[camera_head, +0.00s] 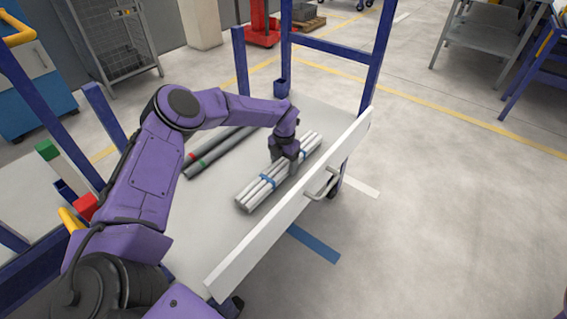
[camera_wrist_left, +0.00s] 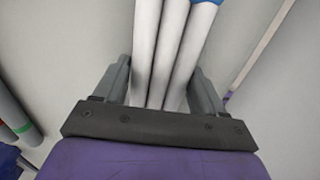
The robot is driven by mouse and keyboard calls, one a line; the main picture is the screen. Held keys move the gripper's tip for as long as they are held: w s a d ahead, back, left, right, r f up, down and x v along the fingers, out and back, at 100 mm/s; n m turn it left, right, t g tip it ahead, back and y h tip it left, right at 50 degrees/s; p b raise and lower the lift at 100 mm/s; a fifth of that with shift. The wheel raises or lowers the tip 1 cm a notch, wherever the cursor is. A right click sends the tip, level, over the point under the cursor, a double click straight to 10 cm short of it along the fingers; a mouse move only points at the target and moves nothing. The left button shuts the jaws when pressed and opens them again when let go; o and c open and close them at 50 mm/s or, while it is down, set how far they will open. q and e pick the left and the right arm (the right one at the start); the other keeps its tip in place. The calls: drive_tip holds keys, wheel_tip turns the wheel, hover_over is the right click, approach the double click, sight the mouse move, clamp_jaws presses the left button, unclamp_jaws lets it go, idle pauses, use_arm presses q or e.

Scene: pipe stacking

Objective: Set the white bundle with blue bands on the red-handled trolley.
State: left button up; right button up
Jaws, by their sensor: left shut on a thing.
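The white bundle with blue bands (camera_head: 262,184) is a set of several parallel pipes lying lengthwise over the pale deck (camera_head: 200,240) of a blue-framed trolley. My left gripper (camera_head: 286,160) is shut on its middle from above. In the left wrist view, my left gripper's fingers (camera_wrist_left: 162,85) flank the white pipes of the bundle (camera_wrist_left: 165,50), with a blue band at the top edge. I cannot tell whether the bundle touches the deck. No red handle shows clearly on this trolley. My right gripper is out of view.
Dark grey pipes with red and green bands (camera_head: 212,152) lie on the same deck, left of the bundle. A white side panel (camera_head: 290,205) with a grey handle (camera_head: 322,184) edges the deck. A red block (camera_head: 85,207) and green block (camera_head: 47,150) are at left.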

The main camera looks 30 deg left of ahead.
sight(284, 162)
use_arm(q)
drive_tip(key=o, duration=1.3)
drive_tip(key=shift+f, duration=0.2)
drive_tip(key=shift+r, duration=0.1)
drive_tip(key=shift+r, duration=0.3)
wheel_tip(284, 162, up, 12)
drive_tip(key=shift+f+p, duration=0.2)
drive_tip(key=shift+p, duration=0.95)
